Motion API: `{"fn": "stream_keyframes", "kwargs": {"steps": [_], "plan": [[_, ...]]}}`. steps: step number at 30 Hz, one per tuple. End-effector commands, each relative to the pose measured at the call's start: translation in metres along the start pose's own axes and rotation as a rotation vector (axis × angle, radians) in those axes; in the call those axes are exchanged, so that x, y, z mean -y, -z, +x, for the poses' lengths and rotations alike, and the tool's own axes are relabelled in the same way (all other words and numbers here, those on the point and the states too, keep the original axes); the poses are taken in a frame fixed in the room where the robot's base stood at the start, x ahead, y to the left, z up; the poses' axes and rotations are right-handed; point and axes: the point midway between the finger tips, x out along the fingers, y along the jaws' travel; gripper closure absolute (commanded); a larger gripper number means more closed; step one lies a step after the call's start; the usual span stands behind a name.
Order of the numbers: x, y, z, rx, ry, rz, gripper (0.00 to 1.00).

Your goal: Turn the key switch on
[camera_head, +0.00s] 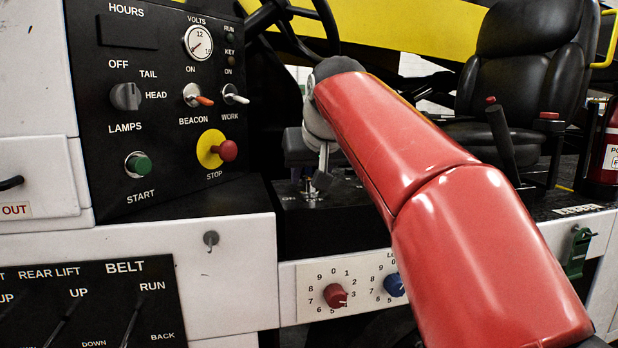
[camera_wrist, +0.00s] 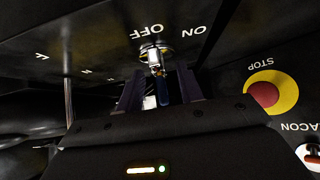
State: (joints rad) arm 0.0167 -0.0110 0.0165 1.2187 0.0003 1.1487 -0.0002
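The key switch (camera_wrist: 152,56) is a round metal lock on a dark panel in the wrist view, with OFF and ON printed beside it. A key with a blue head (camera_wrist: 162,90) sticks out of it towards me. My gripper (camera_wrist: 160,96) has its two dark fingers on either side of the key. A gap shows between the fingers and the key head, so the gripper looks open around it. The key's exact angle is hard to read. In the head view my red arm reaches towards the console, and the key is not clearly seen.
The yellow and red STOP button (camera_head: 212,149) is close by; it also shows in the wrist view (camera_wrist: 270,92). BEACON and WORK toggles (camera_head: 232,95) sit above it. A metal lever (camera_wrist: 68,95) stands left of the fingers in the wrist view. A steering wheel (camera_head: 300,22) is behind.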

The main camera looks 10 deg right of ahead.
Motion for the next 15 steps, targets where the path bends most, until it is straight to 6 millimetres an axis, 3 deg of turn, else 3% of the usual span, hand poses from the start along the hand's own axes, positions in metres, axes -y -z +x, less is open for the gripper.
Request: {"fn": "stream_keyframes", "kwargs": {"steps": [10,15], "plan": [[0.0,0.0,0.0073,0.0,0.0,0.0,0.63],[0.0,0.0,0.007,0.0,0.0,0.0,0.83]]}}
